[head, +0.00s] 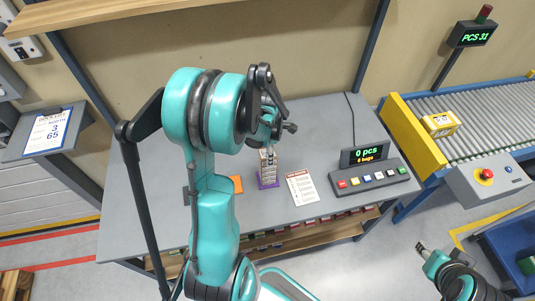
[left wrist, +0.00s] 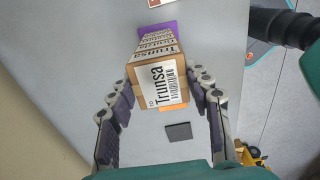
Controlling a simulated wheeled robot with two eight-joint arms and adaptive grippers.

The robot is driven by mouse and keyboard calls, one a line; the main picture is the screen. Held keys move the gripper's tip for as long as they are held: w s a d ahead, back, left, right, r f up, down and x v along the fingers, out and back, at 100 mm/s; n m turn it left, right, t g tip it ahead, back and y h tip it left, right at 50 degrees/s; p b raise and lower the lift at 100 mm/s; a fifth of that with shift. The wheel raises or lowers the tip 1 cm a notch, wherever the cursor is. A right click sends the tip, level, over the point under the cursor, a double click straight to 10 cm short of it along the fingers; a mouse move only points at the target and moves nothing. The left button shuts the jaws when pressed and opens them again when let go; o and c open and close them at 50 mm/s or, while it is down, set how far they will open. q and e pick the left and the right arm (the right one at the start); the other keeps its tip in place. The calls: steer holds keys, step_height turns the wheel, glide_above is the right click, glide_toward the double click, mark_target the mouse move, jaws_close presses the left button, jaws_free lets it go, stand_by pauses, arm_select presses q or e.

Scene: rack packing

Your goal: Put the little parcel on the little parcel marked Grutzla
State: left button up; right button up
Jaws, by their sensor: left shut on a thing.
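A small brown parcel (left wrist: 160,83) with a white label reading "Trunsa" and a barcode is between the fingers of my left gripper (left wrist: 160,98), which is shut on it. Beyond it in the left wrist view, a column of stacked label bands (left wrist: 152,40) includes one that seems to read "Grutzla". In the head view, a short stack of parcels (head: 268,163) stands upright on a purple mat (head: 268,181), with my left gripper (head: 270,132) right above it. I cannot tell whether the held parcel touches the stack. My right gripper (head: 425,249) is low at the right, away from the table.
The grey table (head: 330,130) also holds an orange square (head: 237,184), a printed card (head: 301,187) and a button console (head: 372,176) reading "0 pcs".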

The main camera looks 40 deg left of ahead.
arm_select(q)
steer(key=shift+r, duration=0.1)
steer(key=o, duration=1.2)
steer(key=shift+r, duration=0.35)
step_height(320, 180, up, 11)
steer(key=p, duration=0.3)
steer(key=s+d+r+m+t, duration=0.2)
steer(key=d+m, duration=0.4)
steer(key=m, duration=0.3)
steer(key=s+d+r+m+t, duration=0.2)
steer(key=d+m, duration=0.4)
steer(key=m, duration=0.3)
steer(key=s+d+r+m+t, duration=0.2)
steer(key=d+m, duration=0.4)
steer(key=m, duration=0.4)
steer(key=shift+s+d+r+t, duration=0.2)
steer(key=shift+s+r+t, duration=0.2)
steer(key=shift+s+t, duration=0.3)
